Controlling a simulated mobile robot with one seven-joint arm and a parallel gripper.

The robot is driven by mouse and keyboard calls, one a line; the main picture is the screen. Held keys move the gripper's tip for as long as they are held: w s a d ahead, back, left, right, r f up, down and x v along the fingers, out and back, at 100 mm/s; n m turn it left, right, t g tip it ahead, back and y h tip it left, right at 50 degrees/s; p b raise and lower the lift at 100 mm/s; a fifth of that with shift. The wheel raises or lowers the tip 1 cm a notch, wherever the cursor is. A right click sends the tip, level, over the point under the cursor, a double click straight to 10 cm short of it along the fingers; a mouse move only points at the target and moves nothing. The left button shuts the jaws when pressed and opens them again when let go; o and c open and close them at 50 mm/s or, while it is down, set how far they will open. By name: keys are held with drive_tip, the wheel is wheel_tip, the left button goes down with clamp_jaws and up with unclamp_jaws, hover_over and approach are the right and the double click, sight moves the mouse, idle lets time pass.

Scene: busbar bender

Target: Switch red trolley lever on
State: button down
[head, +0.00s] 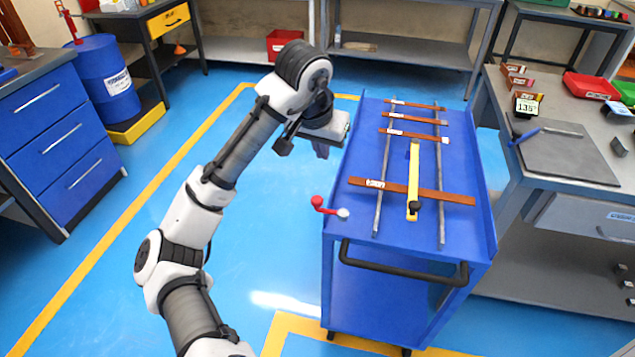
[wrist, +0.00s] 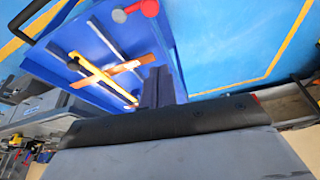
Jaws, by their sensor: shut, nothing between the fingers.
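The blue trolley (head: 335,165) stands right of centre in the head view. Its red lever (head: 318,204) sticks out at the near left corner of the trolley top, with a red knob to the left and a pale round pivot on the trolley edge. In the wrist view the red lever (wrist: 149,8) shows near the top edge, beside the pale pivot. My gripper (head: 321,150) is shut and empty, pointing down beside the trolley's left side, beyond the lever and apart from it. The wrist view shows its dark fingers (wrist: 158,88) close together.
Copper bars (head: 413,136) lie across two grey rails on the trolley, with a yellow tool (head: 413,175) between the rails. A black handle (head: 400,262) spans the trolley's near end. A workbench (head: 500,140) stands close on the right. The blue floor left of the trolley is clear.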

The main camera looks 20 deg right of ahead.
wheel_tip(320, 180, down, 10)
drive_tip(key=p, duration=0.1)
drive_tip(key=shift+s+a, duration=0.15)
drive_tip(key=shift+a, duration=0.05)
idle(0.4)
drive_tip(key=shift+p, duration=0.3)
